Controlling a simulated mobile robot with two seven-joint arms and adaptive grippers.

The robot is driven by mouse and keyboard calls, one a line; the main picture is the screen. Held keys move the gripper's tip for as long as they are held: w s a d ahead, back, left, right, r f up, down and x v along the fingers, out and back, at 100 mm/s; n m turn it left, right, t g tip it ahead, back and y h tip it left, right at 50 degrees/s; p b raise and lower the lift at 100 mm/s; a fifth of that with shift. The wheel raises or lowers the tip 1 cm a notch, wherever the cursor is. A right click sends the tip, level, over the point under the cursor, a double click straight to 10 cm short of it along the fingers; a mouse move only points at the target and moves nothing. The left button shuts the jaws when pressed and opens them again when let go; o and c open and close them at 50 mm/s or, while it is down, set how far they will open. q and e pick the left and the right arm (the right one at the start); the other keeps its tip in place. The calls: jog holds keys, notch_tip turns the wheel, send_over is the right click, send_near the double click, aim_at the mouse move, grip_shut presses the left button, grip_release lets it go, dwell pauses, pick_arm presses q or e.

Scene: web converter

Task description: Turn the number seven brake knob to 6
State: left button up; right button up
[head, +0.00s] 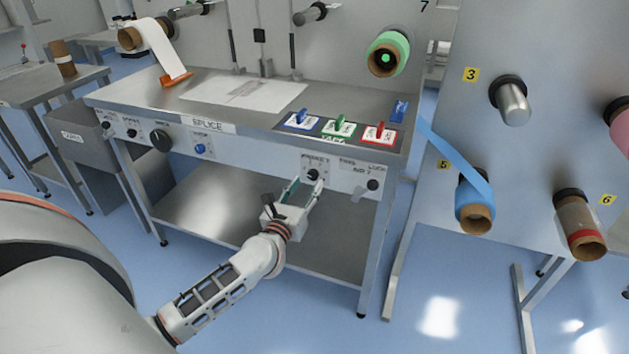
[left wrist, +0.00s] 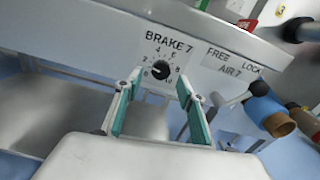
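The brake 7 knob (head: 313,174) is a small black dial on the front panel of the splice table. In the left wrist view the knob (left wrist: 160,69) sits under the label "BRAKE 7", ringed by numbers too small to read surely. My left gripper (head: 303,187) is open just in front of the panel. In the left wrist view its teal-padded fingers (left wrist: 162,97) stand to the left and right below the knob, with nothing between them. I cannot tell that either finger touches the knob. My right gripper is not in view.
The "FREE LOCK AIR 7" lever (head: 368,187) is right of the knob and close to the right finger. Other knobs, such as the large black one (head: 161,140), line the panel. A blue roll (head: 474,208) hangs at the right. The floor in front is clear.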

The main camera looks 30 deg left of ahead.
aim_at(312, 178)
pick_arm(q)
jog(key=shift+x, duration=1.9)
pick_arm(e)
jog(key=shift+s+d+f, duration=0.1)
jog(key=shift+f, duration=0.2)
pick_arm(q)
jog(key=c, duration=1.1)
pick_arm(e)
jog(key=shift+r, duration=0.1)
